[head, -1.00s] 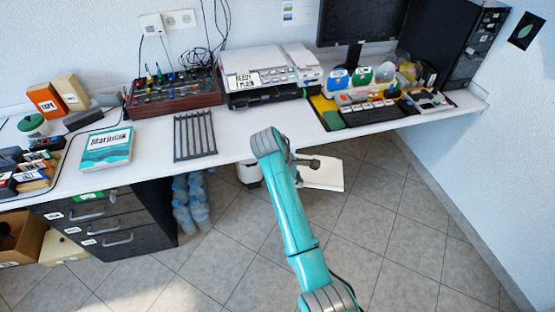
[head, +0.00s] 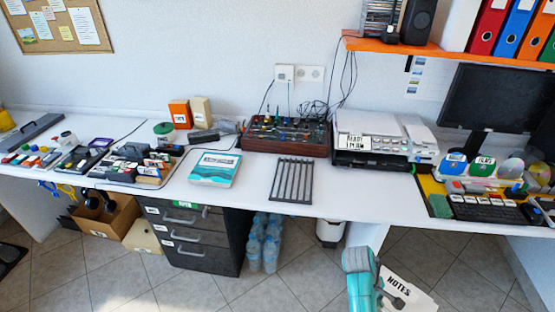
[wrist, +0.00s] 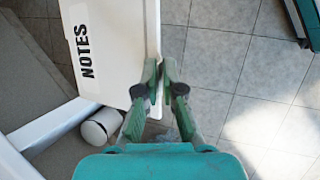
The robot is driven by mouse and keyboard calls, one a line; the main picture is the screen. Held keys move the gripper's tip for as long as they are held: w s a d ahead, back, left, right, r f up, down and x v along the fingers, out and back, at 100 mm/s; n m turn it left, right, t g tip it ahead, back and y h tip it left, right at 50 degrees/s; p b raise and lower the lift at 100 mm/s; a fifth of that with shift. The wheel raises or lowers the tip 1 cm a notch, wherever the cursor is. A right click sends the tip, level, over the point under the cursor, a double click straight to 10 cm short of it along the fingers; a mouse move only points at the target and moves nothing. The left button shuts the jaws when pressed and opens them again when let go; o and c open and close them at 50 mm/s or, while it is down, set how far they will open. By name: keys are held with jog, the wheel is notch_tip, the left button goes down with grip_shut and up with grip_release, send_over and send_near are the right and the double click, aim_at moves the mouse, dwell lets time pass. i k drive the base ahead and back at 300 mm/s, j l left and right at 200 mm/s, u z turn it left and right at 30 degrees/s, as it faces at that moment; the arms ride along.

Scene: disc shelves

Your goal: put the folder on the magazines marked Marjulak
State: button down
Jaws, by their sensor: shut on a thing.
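The folder (head: 405,293) is white, with NOTES in black on its face. It shows low in the head view, in front of the desk, partly cut by the frame. In the wrist view my gripper (wrist: 161,88) is shut on the edge of the folder (wrist: 118,50), which extends up and left from the fingers. My arm hides the fingers in the head view. The magazines (head: 215,168) are a teal and white stack lying on the desk, well left of the folder. Their top lettering is small and blurred now; the earlier head frame reads Marjulak.
A dark slatted rack (head: 291,180) lies right of the magazines. A tray of small boxes (head: 135,165) is at their left. A printer (head: 385,140) and a keyboard area stand further right. Drawers (head: 190,235) and bottles (head: 262,240) are under the desk.

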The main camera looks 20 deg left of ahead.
aim_at(217, 163)
jog(key=i+l+u, duration=0.1)
jog(key=u, duration=0.3)
jog(key=i+l+u, duration=0.15)
jog(key=u, duration=0.25)
jog(key=l+u, duration=0.2)
jog(key=u, duration=0.2)
jog(key=i+l+u, duration=0.1)
jog(key=l+u, duration=0.15)
jog(key=u, duration=0.15)
